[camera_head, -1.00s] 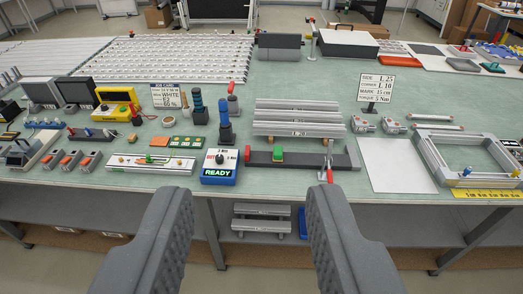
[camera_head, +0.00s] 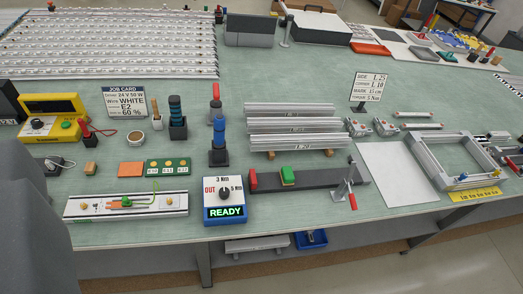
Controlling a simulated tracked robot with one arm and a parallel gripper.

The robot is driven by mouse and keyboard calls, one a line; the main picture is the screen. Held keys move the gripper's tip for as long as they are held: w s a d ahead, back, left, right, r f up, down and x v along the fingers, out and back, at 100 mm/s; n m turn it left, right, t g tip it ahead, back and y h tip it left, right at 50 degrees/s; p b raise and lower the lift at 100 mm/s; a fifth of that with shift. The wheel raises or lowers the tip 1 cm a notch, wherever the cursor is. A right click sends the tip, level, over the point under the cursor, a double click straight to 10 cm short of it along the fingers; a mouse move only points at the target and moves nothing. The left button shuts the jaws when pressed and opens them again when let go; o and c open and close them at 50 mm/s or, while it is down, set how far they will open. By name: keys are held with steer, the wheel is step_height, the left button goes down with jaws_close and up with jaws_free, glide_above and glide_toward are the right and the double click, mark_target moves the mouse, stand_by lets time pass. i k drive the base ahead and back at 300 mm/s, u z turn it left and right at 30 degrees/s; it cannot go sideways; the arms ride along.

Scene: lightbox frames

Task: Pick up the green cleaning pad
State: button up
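A green block (camera_head: 288,175) sits on a long dark bar (camera_head: 322,179) near the front middle of the bench, beside a red end piece (camera_head: 253,180). A flat green piece (camera_head: 446,56) lies on a pale mat at the far right back. I cannot tell which of the two is the cleaning pad. Of my gripper (camera_head: 32,230), only one grey part shows, large at the lower left edge. It is apart from both green things, and the rest of it is out of view.
A control box (camera_head: 225,201) reading READY stands left of the bar. Silver rails (camera_head: 294,125) lie behind it, and a red-handled clamp (camera_head: 348,190) is at its right end. A white sheet (camera_head: 398,174) and a metal frame (camera_head: 466,170) lie further right.

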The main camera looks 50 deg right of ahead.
mark_target(287, 174)
steer(key=z, duration=0.35)
steer(key=i, duration=0.95)
steer(key=z, duration=0.65)
